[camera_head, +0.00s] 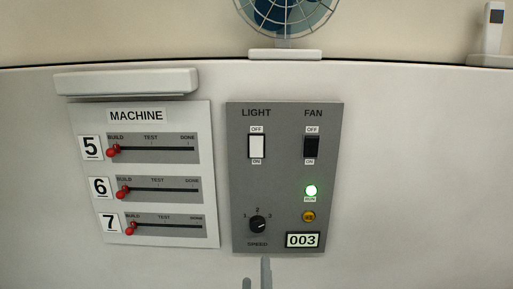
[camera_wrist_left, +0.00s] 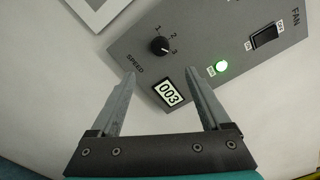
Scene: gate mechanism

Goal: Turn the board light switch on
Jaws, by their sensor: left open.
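The light switch (camera_head: 257,146) is a white rocker under the word LIGHT on the grey control board (camera_head: 280,190), with OFF above it and ON below. I cannot tell which way it is tipped. It is outside the left wrist view. My left gripper (camera_head: 257,268) is at the board's lower edge, well below the switch. In the left wrist view my left gripper (camera_wrist_left: 161,77) is open and empty, its fingers pointing at the board near the 003 display (camera_wrist_left: 168,93). My right gripper is not in view.
The black fan switch (camera_head: 311,147) is right of the light switch. Below are a lit green lamp (camera_head: 311,190), a yellow button (camera_head: 308,216) and the speed knob (camera_head: 258,224). A machine panel (camera_head: 145,175) with red-knobbed sliders is at left. A fan (camera_head: 287,15) stands above.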

